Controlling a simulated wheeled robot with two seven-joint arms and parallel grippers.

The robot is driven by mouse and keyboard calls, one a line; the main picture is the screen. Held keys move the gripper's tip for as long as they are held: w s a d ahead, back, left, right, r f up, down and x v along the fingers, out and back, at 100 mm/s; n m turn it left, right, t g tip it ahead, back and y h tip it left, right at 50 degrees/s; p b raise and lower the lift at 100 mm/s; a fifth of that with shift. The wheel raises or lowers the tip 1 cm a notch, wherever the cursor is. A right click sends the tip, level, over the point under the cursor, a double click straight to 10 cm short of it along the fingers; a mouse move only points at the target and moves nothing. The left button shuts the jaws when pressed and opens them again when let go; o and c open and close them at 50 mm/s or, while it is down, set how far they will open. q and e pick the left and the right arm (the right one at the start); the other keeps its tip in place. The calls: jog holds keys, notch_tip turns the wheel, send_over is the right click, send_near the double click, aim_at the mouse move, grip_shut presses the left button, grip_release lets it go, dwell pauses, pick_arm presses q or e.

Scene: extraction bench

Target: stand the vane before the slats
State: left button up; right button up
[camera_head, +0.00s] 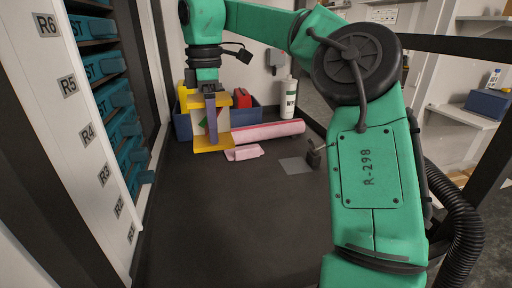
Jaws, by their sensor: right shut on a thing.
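A yellow-framed piece, which I take for the vane (224,140), stands upright at the back left of the dark bench. It has a yellow foot, a yellow top part and a grey-violet upright bar at its front. Green and red show behind the bar. My right gripper (209,90) reaches down from above and is shut on the top of this piece. Its fingertips are small and partly hidden. I cannot tell whether the foot touches the bench. I cannot make out the slats for certain. My left gripper is not in view.
A blue bin (184,126) with a red item (243,97) stands behind the piece. Labelled teal boxes (103,66) line the left rack. The front bench is clear.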

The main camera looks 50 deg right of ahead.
jog(key=f, duration=0.6)
jog(key=f+p, duration=0.1)
jog(key=f, duration=0.6)
jog(key=f+p, duration=0.1)
jog(key=f, duration=0.6)
jog(key=shift+w+d, duration=0.25)
jog(key=shift+f, duration=0.4)
jog(key=o, duration=1.2)
jog(key=shift+o, duration=0.2)
jog(key=shift+r, duration=0.55)
notch_tip(320, 180, up, 11)
jog(key=b, duration=0.1)
jog(key=shift+r+b, duration=0.15)
jog(key=shift+b, duration=0.25)
